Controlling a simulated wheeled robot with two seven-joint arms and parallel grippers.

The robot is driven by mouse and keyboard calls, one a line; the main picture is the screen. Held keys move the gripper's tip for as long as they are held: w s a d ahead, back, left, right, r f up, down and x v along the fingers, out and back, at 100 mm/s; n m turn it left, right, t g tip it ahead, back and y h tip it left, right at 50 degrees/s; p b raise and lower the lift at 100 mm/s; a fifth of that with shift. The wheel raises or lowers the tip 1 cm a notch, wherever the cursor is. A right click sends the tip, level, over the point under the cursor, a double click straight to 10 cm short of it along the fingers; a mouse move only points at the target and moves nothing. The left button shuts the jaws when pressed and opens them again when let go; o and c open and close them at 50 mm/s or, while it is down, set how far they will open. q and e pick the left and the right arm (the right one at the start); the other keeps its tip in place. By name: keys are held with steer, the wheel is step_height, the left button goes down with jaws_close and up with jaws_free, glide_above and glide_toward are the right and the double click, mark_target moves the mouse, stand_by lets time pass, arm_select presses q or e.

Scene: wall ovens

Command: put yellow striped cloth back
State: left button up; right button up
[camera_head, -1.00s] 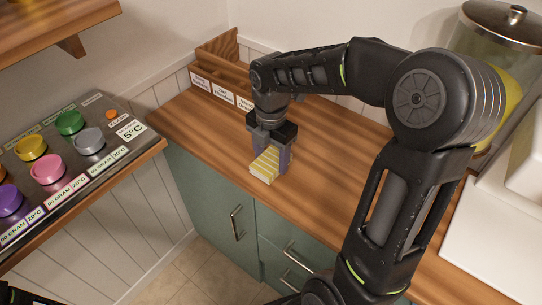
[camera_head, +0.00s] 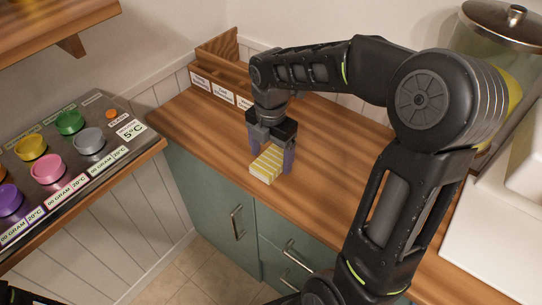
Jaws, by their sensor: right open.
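The yellow striped cloth (camera_head: 266,164), a small folded block with yellow and white stripes, lies on the wooden counter near its front edge. My right gripper (camera_head: 271,163) is above it, pointing down, with one finger on either side of the cloth. The fingers are open, and a gap shows between the cloth and the right finger. My left gripper is not in view.
A wooden box (camera_head: 222,76) with labelled compartments stands at the back of the counter, partly hidden by my right arm. A panel with coloured knobs (camera_head: 48,169) is at left. A lidded glass jar (camera_head: 492,50) stands at right. The counter's left part is clear.

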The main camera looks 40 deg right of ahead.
mark_target(271, 160)
step_height(271, 160, up, 11)
steer(key=shift+r, duration=0.15)
stand_by(1.0)
